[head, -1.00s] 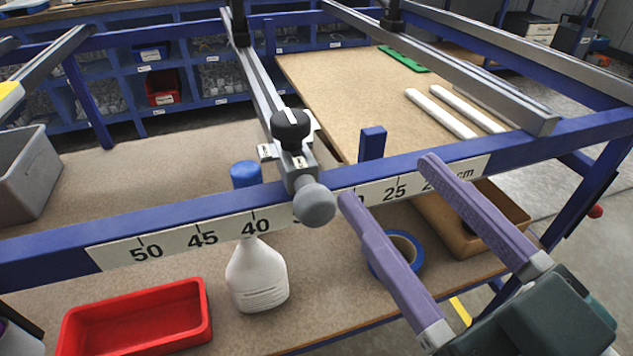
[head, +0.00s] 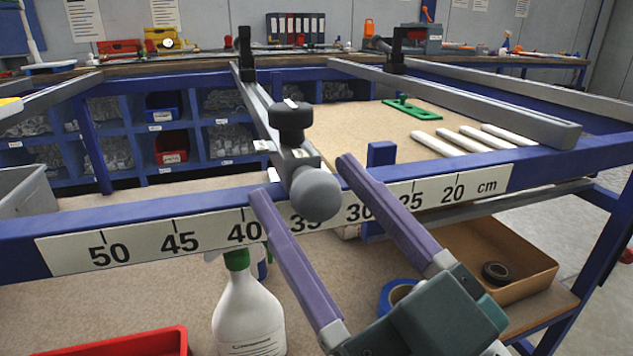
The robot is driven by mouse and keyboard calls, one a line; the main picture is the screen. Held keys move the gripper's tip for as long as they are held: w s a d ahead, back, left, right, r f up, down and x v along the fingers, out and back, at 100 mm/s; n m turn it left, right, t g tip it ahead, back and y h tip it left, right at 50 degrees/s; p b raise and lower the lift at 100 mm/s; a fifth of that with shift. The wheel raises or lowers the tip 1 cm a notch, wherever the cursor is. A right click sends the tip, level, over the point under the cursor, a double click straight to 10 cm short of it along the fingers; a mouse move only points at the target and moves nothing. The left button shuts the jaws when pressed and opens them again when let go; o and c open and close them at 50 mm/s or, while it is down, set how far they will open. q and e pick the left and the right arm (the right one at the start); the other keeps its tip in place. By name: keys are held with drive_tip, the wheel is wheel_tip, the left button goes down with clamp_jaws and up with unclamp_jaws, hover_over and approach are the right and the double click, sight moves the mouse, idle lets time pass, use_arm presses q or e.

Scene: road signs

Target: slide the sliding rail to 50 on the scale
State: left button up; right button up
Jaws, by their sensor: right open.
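The sliding rail (head: 258,100) runs back from the blue front beam. Its clamp has a black knob (head: 289,116) on top and a grey ball knob (head: 316,194) at the front. The scale (head: 140,245) on the beam reads 50 at the left to 20 cm at the right. The grey ball covers part of the scale around 35. My right gripper (head: 302,178) is open, with one purple finger on each side of the ball knob in the picture. I cannot tell whether either finger touches it. My left gripper is not in view.
A blue stub (head: 380,154) stands behind the beam, right of the clamp. A second rail (head: 470,100) lies farther right. Below the beam are a white spray bottle (head: 248,310), a red tray (head: 130,343) and a cardboard box (head: 500,255). The beam left of the clamp looks clear.

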drive_tip(key=shift+w+a+r, duration=0.15)
drive_tip(key=shift+w+a, duration=0.1)
drive_tip(key=shift+w, duration=0.15)
drive_tip(key=shift+c, duration=0.2)
clamp_jaws()
idle(0.5)
